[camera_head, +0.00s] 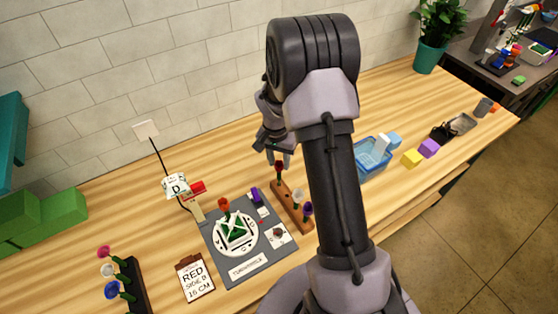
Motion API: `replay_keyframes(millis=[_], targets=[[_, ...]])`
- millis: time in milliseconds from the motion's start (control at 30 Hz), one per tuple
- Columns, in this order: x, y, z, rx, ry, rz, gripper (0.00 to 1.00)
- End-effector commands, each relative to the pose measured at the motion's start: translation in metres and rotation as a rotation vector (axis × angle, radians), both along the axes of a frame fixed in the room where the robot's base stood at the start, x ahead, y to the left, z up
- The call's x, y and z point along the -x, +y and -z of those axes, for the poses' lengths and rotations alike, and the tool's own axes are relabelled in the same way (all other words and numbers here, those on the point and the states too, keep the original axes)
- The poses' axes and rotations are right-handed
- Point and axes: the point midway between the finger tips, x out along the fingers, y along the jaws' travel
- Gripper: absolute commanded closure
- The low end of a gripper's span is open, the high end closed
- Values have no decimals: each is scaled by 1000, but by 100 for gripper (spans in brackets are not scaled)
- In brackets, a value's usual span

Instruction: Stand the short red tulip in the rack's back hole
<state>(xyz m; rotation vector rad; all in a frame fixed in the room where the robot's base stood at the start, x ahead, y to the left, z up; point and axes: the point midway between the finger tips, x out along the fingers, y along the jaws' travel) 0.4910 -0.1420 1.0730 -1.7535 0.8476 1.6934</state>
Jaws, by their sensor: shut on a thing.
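A red tulip (279,165) is at the far end of the brown wooden rack (293,213). My gripper (281,154) is directly above the rack's far end, shut on the red tulip near its head. The tulip looks roughly upright. Whether its stem is down in the back hole cannot be told at this size. A white flower (298,195) and a purple flower (307,209) stand in the same rack, nearer the front. My arm passes close to the rack's right side.
A clipboard (195,280) reads "RED SIDE B 15 CM". A dark rack (138,290) with several flowers stands left. A blue bin (372,160) is right.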

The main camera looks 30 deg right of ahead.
Motion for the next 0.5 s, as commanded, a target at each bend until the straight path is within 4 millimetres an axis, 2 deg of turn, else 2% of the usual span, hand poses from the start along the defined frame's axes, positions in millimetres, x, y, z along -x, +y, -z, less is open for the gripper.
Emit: replay_keyframes(millis=[500], targets=[[0,0,4,0,0,0,84]])
